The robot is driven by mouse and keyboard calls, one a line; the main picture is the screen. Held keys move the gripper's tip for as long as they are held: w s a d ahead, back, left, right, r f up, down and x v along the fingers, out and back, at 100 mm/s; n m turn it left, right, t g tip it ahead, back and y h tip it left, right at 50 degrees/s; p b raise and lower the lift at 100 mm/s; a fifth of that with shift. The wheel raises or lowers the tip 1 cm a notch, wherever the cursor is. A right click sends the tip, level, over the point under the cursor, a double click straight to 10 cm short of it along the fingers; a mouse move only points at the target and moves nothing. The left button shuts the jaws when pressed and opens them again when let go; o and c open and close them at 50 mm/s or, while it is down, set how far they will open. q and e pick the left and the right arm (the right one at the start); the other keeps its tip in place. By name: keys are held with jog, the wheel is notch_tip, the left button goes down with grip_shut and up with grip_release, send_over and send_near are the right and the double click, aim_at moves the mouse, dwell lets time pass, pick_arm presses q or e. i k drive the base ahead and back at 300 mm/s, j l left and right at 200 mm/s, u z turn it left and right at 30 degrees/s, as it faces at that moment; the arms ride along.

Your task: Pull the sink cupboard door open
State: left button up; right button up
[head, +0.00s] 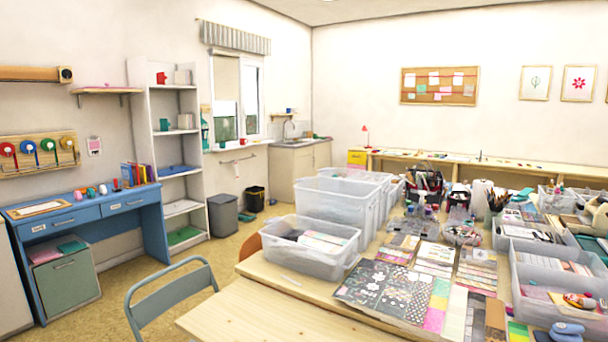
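I cannot make out a door edge or handle clearly at this distance. Clear plastic tubs on the near table hide its lower right part. Neither of my grippers is in view.
A crowded craft table (262,268) with clear tubs (337,205) fills the right and front. A blue chair (170,295) stands at the front left. A grey bin (223,215) and black bin (255,199) stand before the window wall. Open floor (232,246) lies between.

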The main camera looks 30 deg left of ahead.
aim_at(303, 166)
jog(key=u, duration=0.5)
jog(key=i+j+u, duration=0.1)
jog(key=j+u, duration=0.25)
jog(key=j, duration=0.15)
jog(key=i+j+u, duration=0.2)
jog(key=j+u, duration=0.2)
jog(key=i+j+u, duration=0.2)
jog(key=j+u, duration=0.15)
jog(key=i+j+u, duration=1.05)
jog(key=i, duration=0.15)
jog(key=i+u, duration=0.3)
jog(key=i, duration=0.2)
jog(key=i+z, duration=0.2)
jog(key=i, duration=0.4)
jog(key=i+j+z, duration=0.2)
jog(key=i, duration=0.4)
jog(key=i+l+z, duration=0.1)
jog(key=i+z, duration=0.15)
jog(key=z, duration=0.15)
jog(key=i+z, duration=0.2)
jog(key=z, duration=0.2)
jog(key=i+j+z, duration=0.1)
jog(key=i+z, duration=0.15)
jog(key=z, duration=0.15)
jog(key=i+l+z, duration=0.1)
jog(key=i+z, duration=0.25)
jog(key=i+l+z, duration=0.1)
jog(key=z, duration=0.25)
jog(key=i+j+z, duration=0.1)
jog(key=i+z, duration=0.3)
